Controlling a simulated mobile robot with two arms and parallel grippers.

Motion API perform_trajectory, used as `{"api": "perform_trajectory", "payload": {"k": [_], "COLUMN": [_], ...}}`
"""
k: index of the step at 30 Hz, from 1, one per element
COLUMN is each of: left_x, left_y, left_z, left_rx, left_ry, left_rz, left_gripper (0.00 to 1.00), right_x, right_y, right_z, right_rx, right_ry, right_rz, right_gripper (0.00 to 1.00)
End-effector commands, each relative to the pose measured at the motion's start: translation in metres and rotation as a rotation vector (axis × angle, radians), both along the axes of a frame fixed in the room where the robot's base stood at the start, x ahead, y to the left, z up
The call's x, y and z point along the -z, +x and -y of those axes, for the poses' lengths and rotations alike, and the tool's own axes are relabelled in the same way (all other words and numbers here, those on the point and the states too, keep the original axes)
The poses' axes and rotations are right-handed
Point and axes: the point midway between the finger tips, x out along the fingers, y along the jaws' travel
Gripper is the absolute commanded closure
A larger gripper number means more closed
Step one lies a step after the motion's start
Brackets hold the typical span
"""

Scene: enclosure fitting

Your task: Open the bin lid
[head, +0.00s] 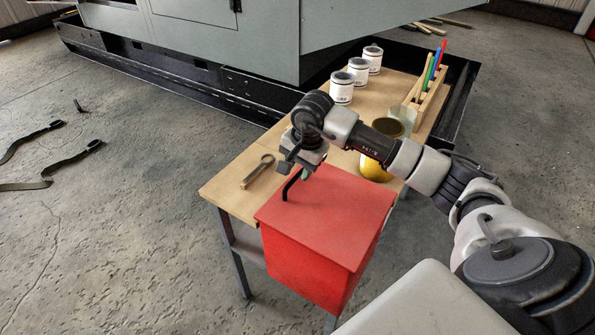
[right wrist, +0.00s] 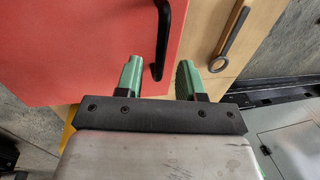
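A red bin (head: 305,267) stands at the front edge of the wooden table, and its flat red lid (head: 335,210) is closed. A black bar handle (head: 290,186) is on the lid near its far left corner. My right gripper (head: 297,172) is just above the handle. In the right wrist view its two green fingers (right wrist: 160,78) are apart, and the handle (right wrist: 162,45) shows between them, nearer the right finger. I cannot tell whether a finger touches it. The handle is partly hidden by the gripper in the head view. My left gripper is not in view.
A wrench (head: 258,171) lies on the table (head: 232,194) left of the handle. White cans (head: 341,93), a yellow container (head: 374,169) and a wooden rack with coloured sticks (head: 430,90) stand farther back. A large grey machine (head: 220,40) is behind. The floor at left is mostly clear.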

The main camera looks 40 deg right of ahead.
Motion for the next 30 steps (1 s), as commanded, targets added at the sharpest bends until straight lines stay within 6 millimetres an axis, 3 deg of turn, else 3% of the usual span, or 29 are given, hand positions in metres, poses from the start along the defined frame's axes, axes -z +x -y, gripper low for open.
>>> {"api": "perform_trajectory", "payload": {"k": [6, 14, 17, 22, 30], "left_x": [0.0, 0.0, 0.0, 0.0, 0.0], "left_y": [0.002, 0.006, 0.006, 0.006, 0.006], "left_z": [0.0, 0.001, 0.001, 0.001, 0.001], "left_rx": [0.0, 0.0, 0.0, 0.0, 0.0], "left_ry": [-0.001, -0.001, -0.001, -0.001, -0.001], "left_rz": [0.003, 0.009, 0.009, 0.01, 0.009], "left_gripper": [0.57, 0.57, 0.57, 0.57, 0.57], "right_x": [0.018, 0.02, 0.019, 0.019, 0.019], "right_y": [0.003, 0.004, 0.004, 0.004, 0.004], "right_z": [-0.002, -0.002, -0.002, -0.002, -0.002], "right_rx": [0.0, 0.0, 0.0, 0.0, 0.0], "right_ry": [0.001, 0.001, 0.001, 0.001, 0.001], "right_rz": [0.0, 0.001, 0.001, 0.001, 0.002], "right_gripper": [0.62, 0.62, 0.73, 0.99, 1.0]}}
